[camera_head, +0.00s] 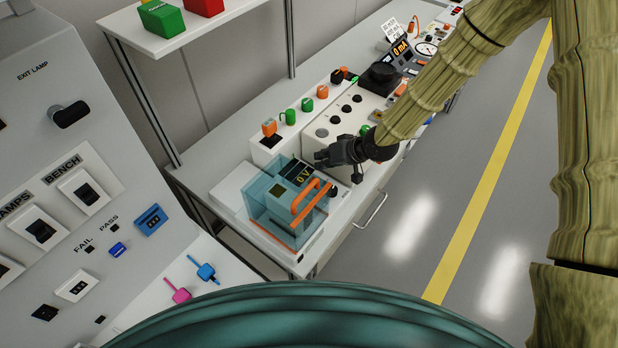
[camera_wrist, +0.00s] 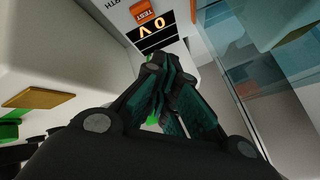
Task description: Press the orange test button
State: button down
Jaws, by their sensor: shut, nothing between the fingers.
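The orange test button (camera_wrist: 140,8) shows at the top edge of the wrist view, with the word TEST beside it and a dark display (camera_wrist: 155,33) reading 0 V below. In the head view the display (camera_head: 301,173) sits on a bench unit, partly behind a clear teal cover (camera_head: 262,212) with an orange handle (camera_head: 304,196). I cannot make out the button clearly there. My gripper (camera_head: 321,157) is shut and empty, just beyond the cover and close to the display. In the wrist view its fingertips (camera_wrist: 163,64) are together below the display, apart from the button.
The teal cover also shows at the right of the wrist view (camera_wrist: 285,40). A white console (camera_head: 338,135) with several knobs stands on the bench behind my gripper. A grey panel (camera_head: 60,130) with switches is at the left. The floor (camera_head: 400,260) at the right is clear.

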jog(key=shift+w+a+r, duration=0.85)
jog(key=shift+a+r, duration=0.05)
jog(key=shift+r, duration=0.2)
jog(key=shift+f, duration=0.15)
notch_tip(320, 180, down, 6)
jog(key=b, duration=0.4)
jog(key=shift+f+b, duration=0.15)
jog(key=shift+b, duration=0.15)
jog(key=shift+f+b, duration=0.5)
jog(key=shift+f, duration=0.6)
jog(key=shift+f, duration=0.15)
jog(key=shift+f, duration=0.3)
